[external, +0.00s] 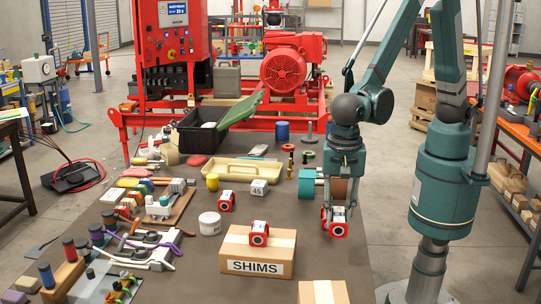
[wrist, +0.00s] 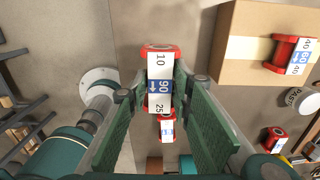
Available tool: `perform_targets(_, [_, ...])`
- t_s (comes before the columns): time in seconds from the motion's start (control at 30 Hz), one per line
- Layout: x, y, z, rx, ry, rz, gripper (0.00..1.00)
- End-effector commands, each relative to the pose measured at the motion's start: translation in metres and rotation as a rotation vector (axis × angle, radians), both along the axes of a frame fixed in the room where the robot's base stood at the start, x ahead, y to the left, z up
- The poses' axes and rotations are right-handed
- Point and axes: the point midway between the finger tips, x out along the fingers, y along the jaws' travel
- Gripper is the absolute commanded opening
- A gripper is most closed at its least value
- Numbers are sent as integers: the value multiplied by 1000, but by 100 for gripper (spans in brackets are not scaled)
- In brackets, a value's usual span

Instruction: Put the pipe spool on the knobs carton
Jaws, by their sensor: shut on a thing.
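My gripper (external: 341,208) is shut on a red and white pipe spool (external: 338,230). In the wrist view the spool (wrist: 160,80) sits between the two green fingers (wrist: 160,92), its white label reading 10, 90 and 25 with a blue arrow band. It is near the right edge of the table, right of the carton marked SHIMS (external: 240,267). A second carton (external: 325,292) is cut off by the bottom edge of the external view. Its label is hidden, so I cannot tell if it is the knobs carton.
Another red and white spool (external: 260,233) lies on the SHIMS carton, and one more (external: 226,200) stands on the table (external: 185,270). Tools crowd the left.

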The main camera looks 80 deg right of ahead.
Motion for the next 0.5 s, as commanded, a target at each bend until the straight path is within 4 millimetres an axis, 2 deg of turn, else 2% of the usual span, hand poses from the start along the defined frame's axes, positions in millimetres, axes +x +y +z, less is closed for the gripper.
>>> perform_targets(0.17, [8,26,11,0,0,34,6])
perform_targets(0.27, [14,47,20,0,0,64,6])
perform_targets(0.5, [29,113,43,0,0,158,6])
